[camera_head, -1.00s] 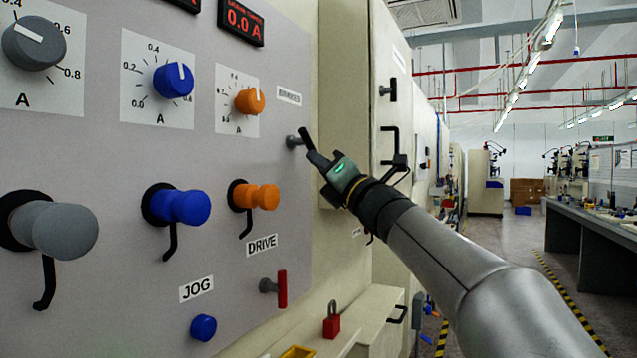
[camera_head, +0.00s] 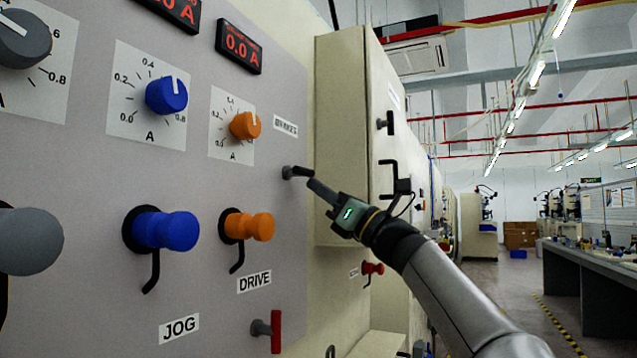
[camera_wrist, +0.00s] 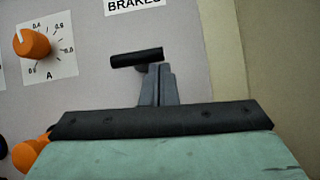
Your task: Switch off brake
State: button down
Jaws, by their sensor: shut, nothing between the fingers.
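The brake switch (camera_head: 302,171) is a black bar handle on a grey stem, on the grey panel below a white label (camera_head: 285,125). In the wrist view that label (camera_wrist: 133,4) reads BRAKES, and the black handle (camera_wrist: 137,57) lies nearly level, its right end slightly higher. My gripper (camera_head: 313,184) is shut and empty, its tips just below the handle's right end. In the wrist view the closed fingers (camera_wrist: 157,72) reach up to the handle's lower right side. They look very close to it; I cannot tell if they touch. The stem is mostly hidden behind the handle and fingers.
An orange dial (camera_head: 245,125) and orange knob (camera_head: 249,226) with a lever are left of the switch. A blue knob (camera_head: 166,231) is farther left, and a red handle (camera_head: 275,331) is below. A cream cabinet (camera_head: 343,140) juts out just right of the panel.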

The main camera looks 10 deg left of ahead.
dwell(0.6)
jog(key=w+a+f+b+v, duration=0.1)
jog(key=b+v, duration=0.5)
jog(key=v, duration=0.6)
jog(key=shift+d+f, duration=0.2)
jog(key=shift+f, duration=0.6)
jog(key=shift+s, duration=0.1)
